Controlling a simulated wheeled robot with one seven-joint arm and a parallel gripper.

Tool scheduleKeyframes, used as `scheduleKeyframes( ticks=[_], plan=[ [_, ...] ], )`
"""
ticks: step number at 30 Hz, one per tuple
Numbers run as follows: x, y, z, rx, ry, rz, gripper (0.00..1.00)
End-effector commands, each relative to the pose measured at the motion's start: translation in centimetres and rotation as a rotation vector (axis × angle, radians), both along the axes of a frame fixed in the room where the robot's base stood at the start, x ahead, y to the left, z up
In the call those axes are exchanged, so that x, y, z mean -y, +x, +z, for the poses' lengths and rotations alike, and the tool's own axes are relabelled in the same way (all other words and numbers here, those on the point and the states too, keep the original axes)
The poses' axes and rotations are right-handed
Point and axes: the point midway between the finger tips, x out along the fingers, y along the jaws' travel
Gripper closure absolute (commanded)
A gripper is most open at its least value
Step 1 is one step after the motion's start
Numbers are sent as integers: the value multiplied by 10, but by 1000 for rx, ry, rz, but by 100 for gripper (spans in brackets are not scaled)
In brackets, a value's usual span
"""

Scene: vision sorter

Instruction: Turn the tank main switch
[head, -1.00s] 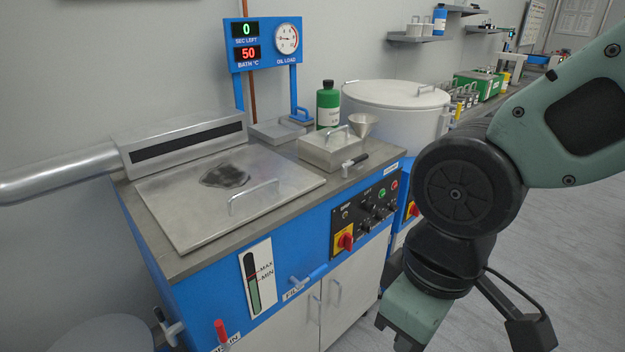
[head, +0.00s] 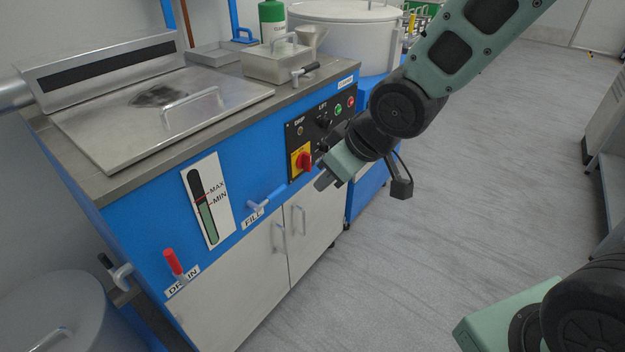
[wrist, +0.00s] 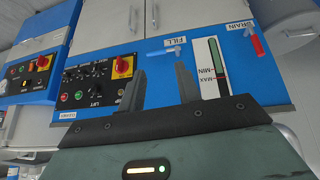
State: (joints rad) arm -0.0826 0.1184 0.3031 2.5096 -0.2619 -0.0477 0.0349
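The tank's main switch is a red rotary knob (head: 305,161) on a yellow plate, at the lower left of the black control panel on the blue tank cabinet (head: 140,230). It also shows in the wrist view (wrist: 122,66), just left of the left finger. My gripper (head: 323,181) is in front of the cabinet, close to the panel, below and right of the knob in the head view. In the wrist view my gripper (wrist: 161,84) is open, with nothing between its fingers. Whether a finger touches the knob cannot be told.
A similar red knob (wrist: 43,61) sits on the neighbouring cabinet's panel. The fill valve handle (head: 264,201), level gauge (head: 206,200) and red drain handle (head: 173,262) are on the tank front. A lidded drum (head: 60,310) stands at lower left. The floor (head: 430,230) at right is clear.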

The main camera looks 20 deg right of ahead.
Motion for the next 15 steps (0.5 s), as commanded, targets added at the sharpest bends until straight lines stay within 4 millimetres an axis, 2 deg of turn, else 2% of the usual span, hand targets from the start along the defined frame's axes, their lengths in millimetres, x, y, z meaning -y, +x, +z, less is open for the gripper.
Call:
scheduleKeyframes(
  ticks=[1,6,10,15],
  plan=[
    [12,22,-36,56,31,-12,66],
    [43,79,-83,267,157,-1,66],
    [70,107,-115,418,267,16,66],
    [108,122,-150,598,426,41,66]
  ],
)
